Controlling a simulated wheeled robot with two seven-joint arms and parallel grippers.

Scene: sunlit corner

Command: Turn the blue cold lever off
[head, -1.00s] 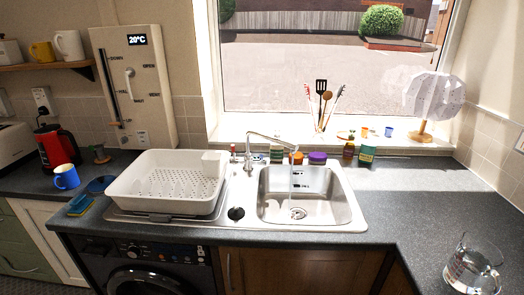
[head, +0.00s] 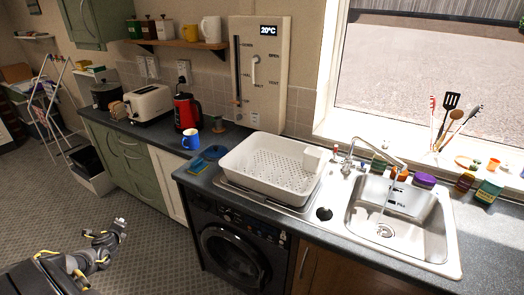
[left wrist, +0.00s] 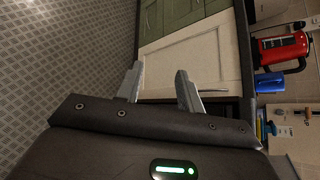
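The chrome tap (head: 350,156) stands behind the sink at its left rear corner, its spout reaching right over the basin. A thin stream of water seems to fall from the spout into the sink (head: 454,262). A small red mark shows at the tap's left side; the blue cold lever is too small to make out clearly. My left gripper (head: 120,226) is low over the floor at the left, far from the tap. In the left wrist view its two fingers (left wrist: 160,88) are apart with nothing between them. My right gripper is not in view.
A white dish rack (head: 268,168) sits left of the sink. A blue mug (head: 191,139), red kettle (head: 187,111) and toaster (head: 148,104) stand on the left counter. A washing machine (head: 235,250) is below. Bottles and jars line the sink's back. The floor at left is open.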

